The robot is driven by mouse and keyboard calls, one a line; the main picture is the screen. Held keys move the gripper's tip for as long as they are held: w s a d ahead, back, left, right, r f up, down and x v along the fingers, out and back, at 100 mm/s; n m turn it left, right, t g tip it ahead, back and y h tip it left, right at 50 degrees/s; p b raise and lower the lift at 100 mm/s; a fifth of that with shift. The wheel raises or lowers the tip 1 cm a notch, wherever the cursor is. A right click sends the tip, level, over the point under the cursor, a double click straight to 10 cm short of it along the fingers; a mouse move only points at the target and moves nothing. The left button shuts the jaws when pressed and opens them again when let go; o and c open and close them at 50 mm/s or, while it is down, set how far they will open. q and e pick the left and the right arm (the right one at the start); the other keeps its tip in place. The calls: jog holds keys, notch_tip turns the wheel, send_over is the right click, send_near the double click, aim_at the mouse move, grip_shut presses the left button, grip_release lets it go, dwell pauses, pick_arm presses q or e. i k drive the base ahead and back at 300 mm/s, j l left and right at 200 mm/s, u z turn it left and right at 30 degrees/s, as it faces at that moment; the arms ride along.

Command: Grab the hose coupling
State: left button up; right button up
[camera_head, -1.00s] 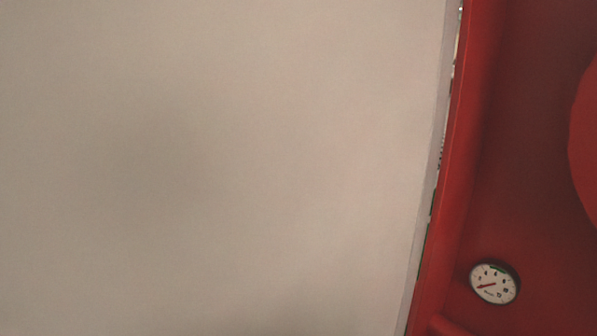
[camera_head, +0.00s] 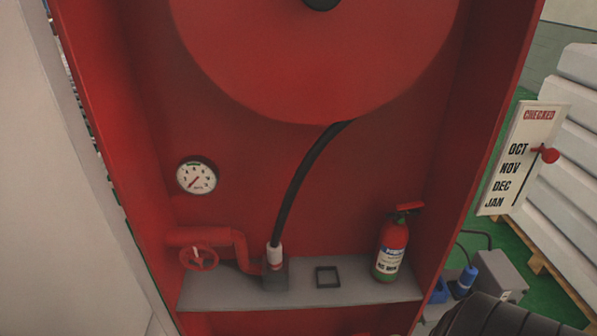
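The hose runs up behind the big red reel disc (camera_head: 315,60). Neither of my grippers is in view.
A fire extinguisher (camera_head: 392,244) stands right of an empty dark square frame (camera_head: 327,277). A red valve wheel (camera_head: 199,257) and a gauge (camera_head: 197,176) are at left. The cabinet's side walls bound the space. A checked sign (camera_head: 522,158) hangs outside at right.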

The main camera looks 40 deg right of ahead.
aim_at(274, 255)
jog(key=l+z, duration=0.25)
jog(key=z, duration=0.15)
jog(key=k+l+z, duration=0.1)
jog(key=l+z, duration=0.15)
jog(key=z, duration=0.15)
